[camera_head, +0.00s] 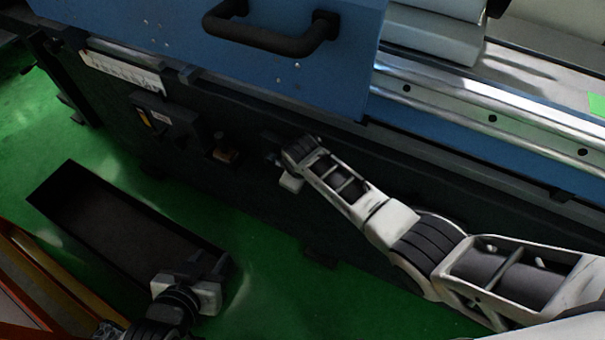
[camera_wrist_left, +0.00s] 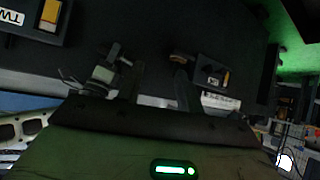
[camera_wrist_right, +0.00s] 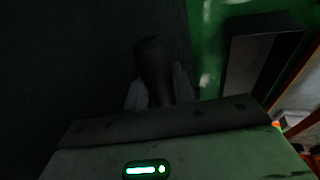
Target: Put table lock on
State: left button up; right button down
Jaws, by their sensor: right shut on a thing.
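A dark rounded handle (camera_wrist_right: 152,62), apparently the table lock, stands between the fingers of my right gripper (camera_wrist_right: 155,92) in the right wrist view. The gripper is shut on it. In the head view my right gripper (camera_head: 277,154) is at the machine's dark front panel, and the handle is mostly hidden there. My left gripper (camera_head: 208,264) is low at the front, over the end of a dark trough. In the left wrist view the left gripper's fingers (camera_wrist_left: 160,82) stand apart with nothing between them.
The blue machine cover (camera_head: 200,45) with a black handle (camera_head: 270,38) is above. A switch box (camera_head: 165,122) and a small brass-coloured fitting (camera_head: 222,155) are on the front panel, left of my right gripper. The dark trough (camera_head: 100,215) lies on the green floor.

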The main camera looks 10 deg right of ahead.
jog(key=c, duration=1.2)
grip_release()
jog(key=shift+r, duration=0.2)
pick_arm(q)
jog(key=p, duration=0.2)
jog(key=a+r+p, duration=0.1)
jog(key=p, duration=0.1)
jog(key=shift+s+r, duration=0.15)
jog(key=shift+r, duration=0.1)
pick_arm(e)
jog(key=v, duration=1.5)
jog(key=shift+s+d+r, duration=0.1)
jog(key=shift+s+r, duration=0.1)
jog(key=shift+s, duration=0.05)
pick_arm(q)
jog(key=shift+d, duration=0.1)
